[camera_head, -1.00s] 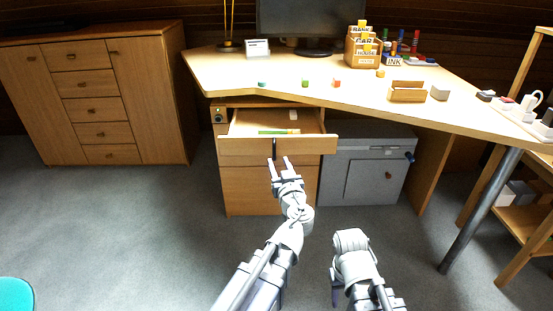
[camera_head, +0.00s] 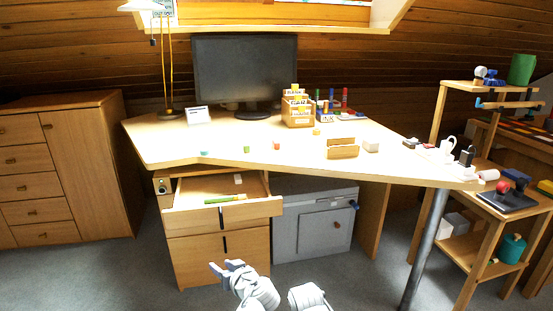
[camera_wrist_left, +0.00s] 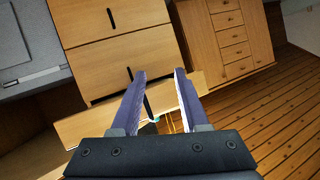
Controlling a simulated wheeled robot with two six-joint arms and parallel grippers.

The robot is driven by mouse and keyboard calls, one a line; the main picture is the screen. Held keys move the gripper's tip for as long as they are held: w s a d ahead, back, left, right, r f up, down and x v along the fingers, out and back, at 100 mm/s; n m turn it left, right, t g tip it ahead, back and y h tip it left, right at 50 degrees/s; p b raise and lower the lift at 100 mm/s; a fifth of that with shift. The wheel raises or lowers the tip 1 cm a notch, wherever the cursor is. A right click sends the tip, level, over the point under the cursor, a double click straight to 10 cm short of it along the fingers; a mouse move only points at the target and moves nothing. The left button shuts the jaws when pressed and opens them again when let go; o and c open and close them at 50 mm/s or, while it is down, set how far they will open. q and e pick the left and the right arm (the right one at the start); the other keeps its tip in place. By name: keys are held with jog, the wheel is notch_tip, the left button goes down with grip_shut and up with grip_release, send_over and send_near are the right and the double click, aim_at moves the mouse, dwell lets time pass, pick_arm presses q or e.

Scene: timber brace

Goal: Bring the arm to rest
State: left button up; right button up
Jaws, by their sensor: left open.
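My left gripper (camera_head: 229,266) is low in the head view, in front of the drawer unit (camera_head: 219,259). In the left wrist view its two fingers (camera_wrist_left: 161,76) are apart with nothing between them. The open top drawer (camera_head: 222,214) of that unit is beyond the fingers, apart from them. My right arm shows only as a rounded link at the bottom edge of the head view; its gripper is out of frame.
The desk (camera_head: 240,160) carries a monitor (camera_head: 245,75), a card box (camera_head: 298,110) and small blocks. A grey cabinet (camera_head: 312,225) stands right of the drawers. A shelf (camera_head: 490,200) stands at the right, a wooden cabinet (camera_head: 65,170) at the left. Floor between them is clear.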

pick_arm(q)
jog(key=s+d+f+m+g+h+p, duration=0.35)
jog(key=s+d+g, duration=0.2)
jog(key=s, duration=0.25)
jog(key=s+d+f+m+g+h+p, duration=0.25)
jog(key=s+d+m+g+h, duration=0.2)
jog(key=s+d, duration=0.35)
notch_tip(320, 180, up, 37)
jog(key=s+a+p, duration=0.1)
jog(key=p, duration=3.6)
jog(key=shift+r+m+g+y, duration=0.2)
jog(key=shift+m+g+y, duration=0.1)
jog(key=shift+m+y, duration=0.1)
pick_arm(e)
notch_tip(320, 180, up, 45)
